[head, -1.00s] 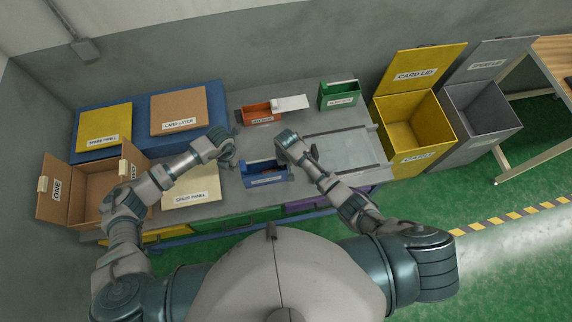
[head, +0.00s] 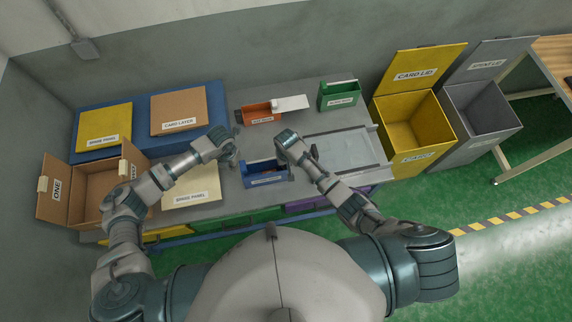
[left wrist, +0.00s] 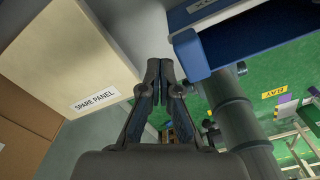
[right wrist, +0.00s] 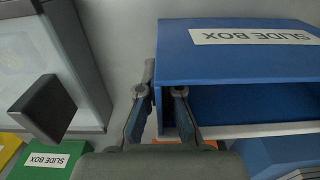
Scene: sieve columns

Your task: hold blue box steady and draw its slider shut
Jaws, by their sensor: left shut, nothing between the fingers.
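The blue box (head: 264,181) stands on the bench in the head view, its opening showing. In the right wrist view the blue box (right wrist: 235,62) shows a "SLIDE BOX" label, a dark opening and a pale strip along its edge. I cannot tell whether that strip is the slider. My right gripper (right wrist: 163,92) has a finger on each side of the box's end wall and is closed on it. My left gripper (head: 234,162) is shut and empty, just left of the box. In the left wrist view its fingers (left wrist: 160,72) meet beside the blue box (left wrist: 240,35), apart from it.
An orange box (head: 262,113) with a white slider (head: 291,103) drawn out and a green box (head: 339,95) stand behind. A spare panel (head: 193,188) and an open carton (head: 93,188) lie left.

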